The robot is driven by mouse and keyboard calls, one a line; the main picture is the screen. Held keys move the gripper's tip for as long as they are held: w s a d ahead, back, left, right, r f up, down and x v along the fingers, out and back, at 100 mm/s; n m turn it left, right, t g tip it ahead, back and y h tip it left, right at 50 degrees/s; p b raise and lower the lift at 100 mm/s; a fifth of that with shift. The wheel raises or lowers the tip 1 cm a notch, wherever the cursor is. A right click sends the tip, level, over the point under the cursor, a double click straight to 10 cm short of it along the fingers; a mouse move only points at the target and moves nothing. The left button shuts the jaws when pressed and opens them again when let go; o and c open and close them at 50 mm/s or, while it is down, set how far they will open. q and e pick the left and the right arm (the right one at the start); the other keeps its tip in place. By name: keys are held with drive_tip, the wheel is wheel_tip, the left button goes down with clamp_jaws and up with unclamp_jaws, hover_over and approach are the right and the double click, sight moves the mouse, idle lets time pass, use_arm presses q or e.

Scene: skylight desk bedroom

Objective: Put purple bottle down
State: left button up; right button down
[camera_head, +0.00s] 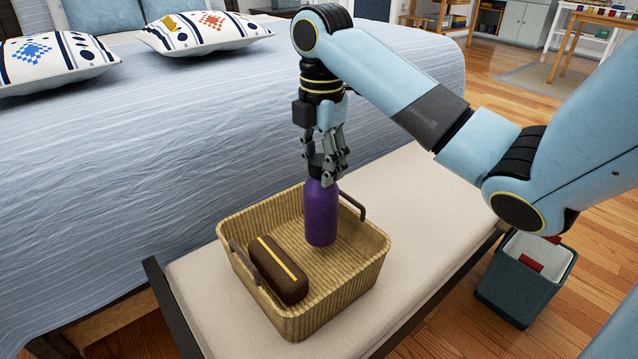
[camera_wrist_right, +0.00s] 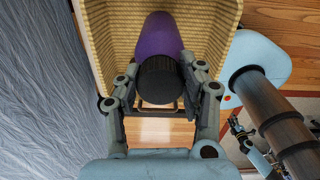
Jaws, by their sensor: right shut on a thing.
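The purple bottle (camera_head: 321,212) is upright with its dark cap up, inside or just above the woven basket (camera_head: 350,285). I cannot tell whether its base touches the basket floor. My right gripper (camera_head: 326,168) comes from above and is shut on the bottle at its cap. In the right wrist view, the fingers (camera_wrist_right: 160,95) sit on both sides of the black cap (camera_wrist_right: 159,78), with the purple body (camera_wrist_right: 158,38) beyond it.
A brown case with a yellow stripe (camera_head: 278,269) lies in the basket's left part. The basket has two dark handles and stands on a cream bench (camera_head: 215,298) beside the bed (camera_head: 150,170). A teal bin (camera_head: 517,284) stands on the floor at right.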

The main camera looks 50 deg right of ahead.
use_arm(q)
drive_tip(key=shift+w+a+f+b, duration=0.25)
drive_tip(key=shift+w+f+b, duration=0.2)
drive_tip(key=shift+b, duration=0.2)
use_arm(e)
wheel_tip(320, 180, down, 4)
drive_tip(key=shift+s, duration=0.1)
drive_tip(key=shift+f, duration=0.1)
use_arm(q)
drive_tip(key=shift+s, duration=0.1)
use_arm(e)
drive_tip(key=c, duration=0.8)
unclamp_jaws()
drive_tip(key=shift+o, duration=0.2)
wheel_tip(320, 180, up, 5)
drive_tip(key=shift+f+p, duration=0.1)
drive_tip(key=shift+p, duration=0.9)
wheel_tip(320, 180, up, 4)
drive_tip(key=p, duration=0.3)
wheel_tip(320, 180, up, 2)
drive_tip(key=shift+r+p, duration=0.1)
drive_tip(key=shift+p, duration=1.1)
use_arm(q)
wheel_tip(320, 180, up, 8)
drive_tip(key=d+p, duration=0.1)
drive_tip(key=shift+d+f+t, duration=0.2)
drive_tip(key=shift+d+t, duration=0.1)
use_arm(e)
drive_tip(key=shift+r, duration=0.6)
